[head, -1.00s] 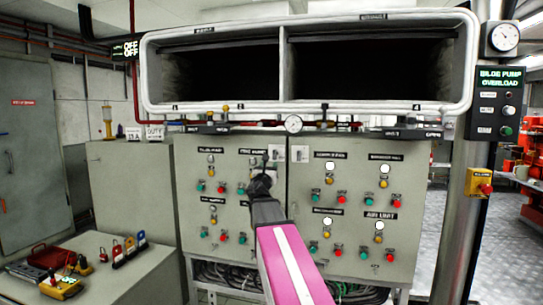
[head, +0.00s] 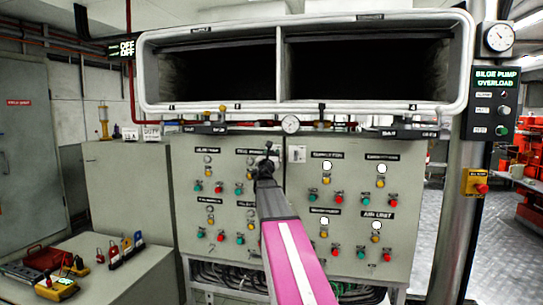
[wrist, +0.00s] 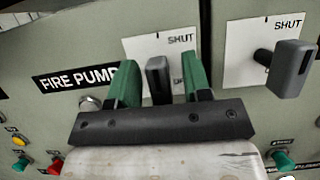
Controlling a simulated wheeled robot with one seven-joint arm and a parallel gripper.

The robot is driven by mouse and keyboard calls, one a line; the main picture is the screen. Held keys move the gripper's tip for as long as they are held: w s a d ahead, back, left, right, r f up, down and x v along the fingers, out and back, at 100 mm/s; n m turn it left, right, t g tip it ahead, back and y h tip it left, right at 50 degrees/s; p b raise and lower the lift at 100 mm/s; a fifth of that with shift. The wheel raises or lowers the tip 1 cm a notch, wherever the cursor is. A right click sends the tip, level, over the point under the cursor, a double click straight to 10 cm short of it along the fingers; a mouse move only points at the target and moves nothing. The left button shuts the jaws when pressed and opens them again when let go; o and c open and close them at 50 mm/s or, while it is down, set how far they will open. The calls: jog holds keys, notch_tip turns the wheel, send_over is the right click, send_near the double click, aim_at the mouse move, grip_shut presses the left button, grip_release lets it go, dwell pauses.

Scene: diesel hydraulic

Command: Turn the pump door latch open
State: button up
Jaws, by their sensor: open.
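The pump door latch (wrist: 158,76) is a dark, upright handle on a white plate (wrist: 135,48) marked SHUT, just right of the FIRE PUMP label (wrist: 78,77) in the wrist view. My gripper (wrist: 161,82) has green fingers, open, one on each side of this latch. A small gap shows on both sides, so the fingers appear apart from it. The latch's lower end is hidden behind the gripper body. In the head view my gripper (head: 267,160) is up against the cabinet front and hides the latch.
A second dark latch (wrist: 290,68) on its own SHUT plate (wrist: 246,40) stands close to the right. Coloured buttons (wrist: 22,164) lie below left. The grey cabinet (head: 345,200) carries several lamps and buttons. A workbench (head: 120,275) with tools stands at lower left.

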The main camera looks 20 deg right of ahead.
grip_shut()
jog(key=shift+m, duration=0.5)
jog(key=m+g+h, duration=0.1)
jog(key=m, duration=0.1)
jog(key=m+g+h, duration=0.1)
jog(key=m, duration=0.2)
jog(key=shift+h, duration=0.3)
jog(key=m+g, duration=0.1)
jog(key=m, duration=0.2)
jog(key=m+g+h, duration=0.1)
jog(key=m+g, duration=0.1)
jog(key=m, duration=0.1)
jog(key=shift+d, duration=0.1)
jog(key=m+g, duration=0.1)
jog(key=m, duration=0.2)
jog(key=m+g, duration=0.1)
jog(key=m, duration=0.1)
jog(key=shift+s+f+m, duration=0.15)
jog(key=shift+m, duration=0.25)
jog(key=m+g, duration=0.1)
jog(key=m, duration=0.1)
jog(key=m+y, duration=0.1)
jog(key=m, duration=0.1)
jog(key=shift+d+f+m+g, duration=0.1)
jog(key=shift+f+m+g, duration=0.05)
jog(key=shift+m+g, duration=0.2)
